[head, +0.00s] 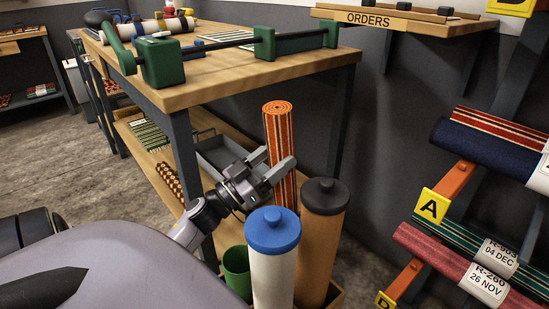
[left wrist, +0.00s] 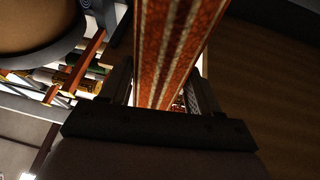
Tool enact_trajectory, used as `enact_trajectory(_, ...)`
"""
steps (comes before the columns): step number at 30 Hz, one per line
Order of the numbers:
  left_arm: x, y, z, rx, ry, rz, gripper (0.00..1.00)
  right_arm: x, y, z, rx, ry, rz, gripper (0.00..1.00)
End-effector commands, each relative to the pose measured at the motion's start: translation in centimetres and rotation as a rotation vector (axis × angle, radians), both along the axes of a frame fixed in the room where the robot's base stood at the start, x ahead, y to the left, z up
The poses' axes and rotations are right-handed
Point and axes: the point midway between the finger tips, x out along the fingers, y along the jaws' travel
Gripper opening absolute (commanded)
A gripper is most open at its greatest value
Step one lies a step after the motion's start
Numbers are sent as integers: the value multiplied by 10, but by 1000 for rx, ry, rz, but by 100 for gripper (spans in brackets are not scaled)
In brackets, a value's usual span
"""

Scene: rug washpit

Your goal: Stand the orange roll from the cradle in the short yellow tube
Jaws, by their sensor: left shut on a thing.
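The orange roll (head: 279,122) with cream and dark stripes stands about upright in the head view. My left gripper (head: 274,163) is shut on it, with a finger on each side below its top. The roll's lower end is hidden behind the white tube with a blue cap (head: 272,262) and the brown tube with a dark cap (head: 322,245). In the left wrist view the roll (left wrist: 180,45) runs between the fingers (left wrist: 160,90). I see no short yellow tube; a short green tube (head: 237,270) stands left of the white one. My right gripper is out of view.
The tubes stand close together, with a wooden box edge (head: 335,297) showing at their foot. A wooden workbench (head: 215,88) with green brackets and a dark bar (head: 225,42) is behind. A rack of rolls (head: 490,145) is at right.

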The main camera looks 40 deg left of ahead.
Motion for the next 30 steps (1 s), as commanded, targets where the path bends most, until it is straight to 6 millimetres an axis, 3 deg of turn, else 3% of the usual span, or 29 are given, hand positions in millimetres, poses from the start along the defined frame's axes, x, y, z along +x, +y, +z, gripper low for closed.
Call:
enact_trajectory(1, 1, 0, -16, -4, 18, 3, 0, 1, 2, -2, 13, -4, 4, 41)
enact_trajectory(15, 1, 0, -50, -4, 16, 3, 0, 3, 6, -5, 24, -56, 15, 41)
enact_trajectory(30, 1, 0, -61, -3, 12, 4, 0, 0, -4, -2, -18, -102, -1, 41)
